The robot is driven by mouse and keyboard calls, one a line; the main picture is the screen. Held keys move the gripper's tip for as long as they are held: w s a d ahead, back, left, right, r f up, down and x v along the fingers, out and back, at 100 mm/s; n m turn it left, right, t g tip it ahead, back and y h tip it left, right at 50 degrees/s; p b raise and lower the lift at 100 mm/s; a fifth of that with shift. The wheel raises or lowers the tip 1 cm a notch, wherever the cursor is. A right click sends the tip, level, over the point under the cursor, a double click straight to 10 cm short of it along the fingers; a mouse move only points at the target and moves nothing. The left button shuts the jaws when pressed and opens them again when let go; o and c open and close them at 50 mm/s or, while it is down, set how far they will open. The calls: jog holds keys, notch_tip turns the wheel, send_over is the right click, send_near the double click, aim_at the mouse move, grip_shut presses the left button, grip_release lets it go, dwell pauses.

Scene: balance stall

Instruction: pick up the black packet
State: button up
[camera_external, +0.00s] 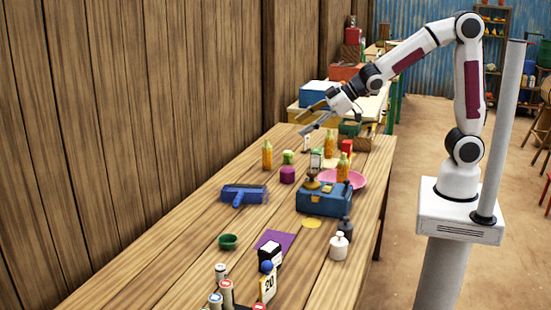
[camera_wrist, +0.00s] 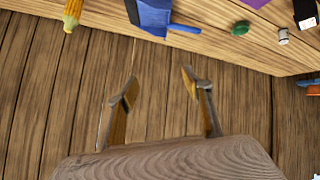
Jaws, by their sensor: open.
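The black packet (camera_external: 270,253), a small dark block with a white label, stands on the wooden table beside a purple sheet, in the near half of the external view. A black item with a white label at the upper right edge of the wrist view (camera_wrist: 305,12) looks like the same packet, partly cut off. My gripper (camera_external: 305,122) is raised over the far end of the table, well away from the packet. Its two fingers are spread apart with nothing between them in the wrist view (camera_wrist: 160,83).
A blue scale (camera_external: 325,200) with a pink plate (camera_external: 352,180) behind it stands mid-table. A blue brush-like tool (camera_external: 243,194), a green bowl (camera_external: 228,241) and a white bottle (camera_external: 338,247) surround the packet's area. A number 20 card (camera_external: 268,286) stands close in front. A plank wall borders the left.

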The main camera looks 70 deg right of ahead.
jog(key=w+a+f+n+y, duration=0.2)
jog(key=w+a+f+y, duration=0.15)
jog(key=a, duration=0.45)
jog(key=n+g+y, duration=0.7)
send_near(270, 251)
jog(key=shift+w+a+f, duration=0.1)
jog(key=shift+w+f, duration=0.7)
jog(key=shift+f, duration=0.25)
jog(key=shift+x, duration=1.3)
jog(key=shift+f, duration=0.1)
jog(key=shift+x, duration=2.5)
